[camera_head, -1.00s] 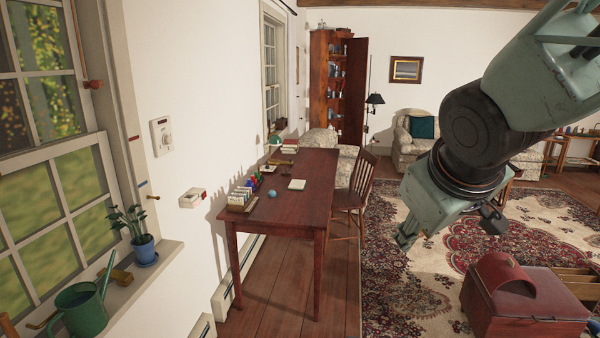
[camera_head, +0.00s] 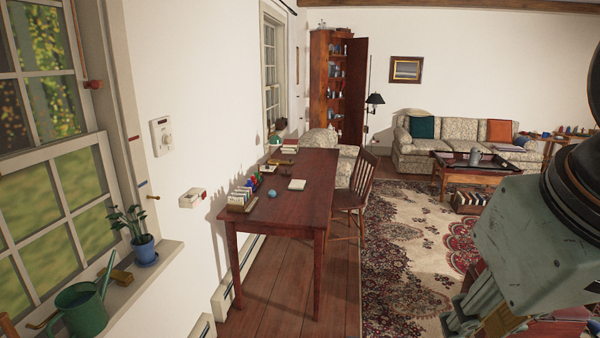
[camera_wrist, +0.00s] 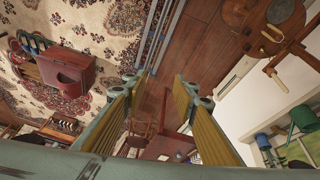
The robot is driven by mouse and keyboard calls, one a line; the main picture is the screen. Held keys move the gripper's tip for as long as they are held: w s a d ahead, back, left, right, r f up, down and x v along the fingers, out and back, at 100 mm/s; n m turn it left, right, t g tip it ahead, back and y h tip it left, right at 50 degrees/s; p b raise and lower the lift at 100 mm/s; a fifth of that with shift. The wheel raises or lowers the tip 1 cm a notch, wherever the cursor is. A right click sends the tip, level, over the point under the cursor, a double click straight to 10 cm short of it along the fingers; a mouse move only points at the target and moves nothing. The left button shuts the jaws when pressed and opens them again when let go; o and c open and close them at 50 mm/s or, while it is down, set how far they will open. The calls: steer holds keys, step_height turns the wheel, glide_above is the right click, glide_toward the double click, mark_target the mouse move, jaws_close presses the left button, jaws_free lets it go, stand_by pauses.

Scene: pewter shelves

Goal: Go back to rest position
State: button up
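My gripper (camera_wrist: 158,84) is open in the wrist view. Its two yellow-padded fingers stand apart, with only floor and furniture showing between them. In the head view my gripper (camera_head: 488,312) is at the lower right, partly cut off by the frame, in front of the rug and over the red chest, which is mostly hidden behind it. My arm comes in from the right edge.
A red-brown desk (camera_head: 312,211) with small items stands left of centre, a wooden chair (camera_head: 355,193) beside it. A green watering can (camera_head: 80,310) sits on the windowsill. The red chest (camera_wrist: 67,78) stands on the rug (camera_wrist: 114,28).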

steer(key=shift+m+g+y, duration=0.3)
steer(key=s, duration=0.1)
steer(key=s+a, duration=0.1)
steer(key=s, duration=0.2)
steer(key=shift+s+a+f, duration=0.15)
steer(key=shift+s+a, duration=0.1)
steer(key=shift+s, duration=0.05)
steer(key=shift+o, duration=0.7)
